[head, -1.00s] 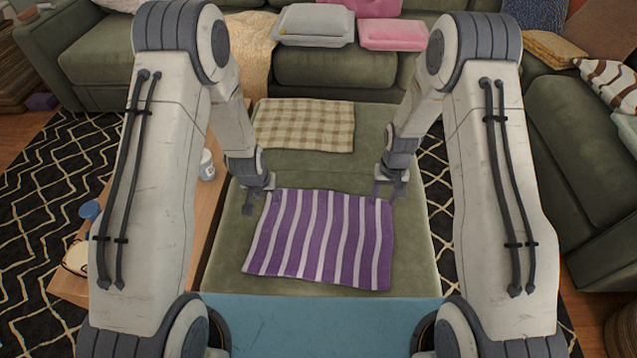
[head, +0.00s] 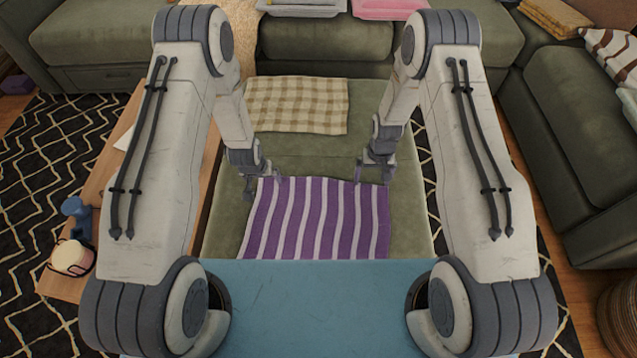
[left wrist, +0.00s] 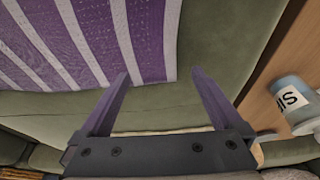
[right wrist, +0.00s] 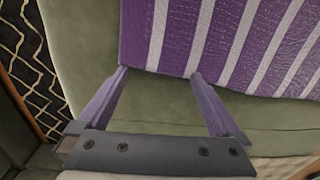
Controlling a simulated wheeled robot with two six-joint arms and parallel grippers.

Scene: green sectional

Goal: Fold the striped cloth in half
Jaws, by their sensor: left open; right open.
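The purple-and-white striped cloth (head: 318,220) lies flat on the green seat, its near part hidden behind the blue surface. My left gripper (head: 263,186) is open and empty at the cloth's far left corner. In the left wrist view the cloth (left wrist: 90,40) has a corner between the open fingertips (left wrist: 160,73). My right gripper (head: 373,177) is open and empty at the far right corner. In the right wrist view the cloth's edge (right wrist: 215,45) lies at the open fingertips (right wrist: 159,72), with the corner near the left one. I cannot tell whether either gripper touches the cloth.
A beige checked cloth (head: 297,105) lies farther back on the green seat (head: 225,215). Sofa sections stand behind and right. The blue surface (head: 320,300) is in front.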

